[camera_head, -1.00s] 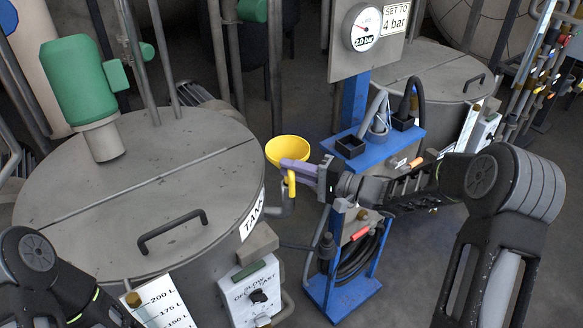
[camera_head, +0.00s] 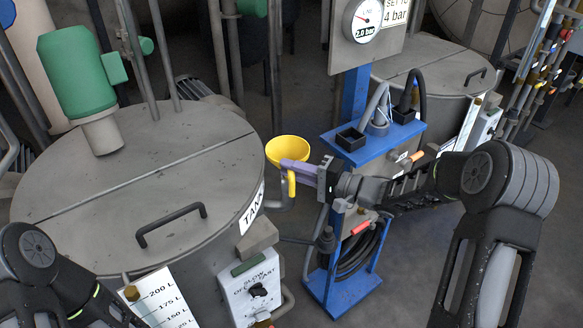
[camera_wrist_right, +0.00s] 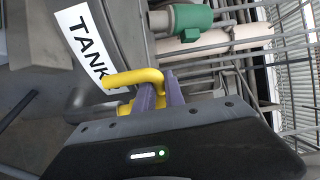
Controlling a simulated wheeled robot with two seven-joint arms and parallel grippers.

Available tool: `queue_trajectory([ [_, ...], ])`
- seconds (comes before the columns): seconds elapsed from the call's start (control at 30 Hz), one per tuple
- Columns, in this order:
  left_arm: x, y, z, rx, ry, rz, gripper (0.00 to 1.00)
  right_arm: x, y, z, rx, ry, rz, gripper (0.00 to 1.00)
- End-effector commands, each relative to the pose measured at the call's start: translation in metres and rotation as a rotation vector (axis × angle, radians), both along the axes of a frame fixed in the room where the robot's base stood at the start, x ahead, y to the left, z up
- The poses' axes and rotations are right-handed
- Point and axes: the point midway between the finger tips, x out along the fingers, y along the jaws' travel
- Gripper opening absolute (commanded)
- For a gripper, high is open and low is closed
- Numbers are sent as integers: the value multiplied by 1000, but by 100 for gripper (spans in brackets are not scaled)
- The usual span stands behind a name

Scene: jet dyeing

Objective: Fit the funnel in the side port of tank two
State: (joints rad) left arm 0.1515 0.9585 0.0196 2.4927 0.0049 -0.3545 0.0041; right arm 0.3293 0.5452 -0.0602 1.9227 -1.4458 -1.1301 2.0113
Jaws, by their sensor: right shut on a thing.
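The yellow funnel (camera_head: 286,150) is held upright in the air just right of the near tank's rim in the head view. My right gripper (camera_head: 300,170), with purple fingers, is shut on the funnel's yellow handle; the handle also shows in the wrist view (camera_wrist_right: 133,77). The near grey tank (camera_head: 120,190) has a side label (camera_head: 252,209) reading "TANK"; its number is hidden. A grey bent side pipe (camera_head: 284,203) sticks out from the tank below the funnel, apart from the bowl. The spout and the port's mouth are hidden. My left gripper is out of view.
A blue cart (camera_head: 372,151) with black holders and a hose stands right of the funnel, behind my right arm. A switch box (camera_head: 256,290) is on the near tank's front. A second tank (camera_head: 440,68) stands at the back right.

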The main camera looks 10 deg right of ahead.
Motion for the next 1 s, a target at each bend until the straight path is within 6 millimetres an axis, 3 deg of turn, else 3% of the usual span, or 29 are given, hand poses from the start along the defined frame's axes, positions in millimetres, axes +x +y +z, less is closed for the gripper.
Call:
queue_trajectory([
  [1.0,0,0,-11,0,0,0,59,0,0,-22,1,-1,0,0],
])
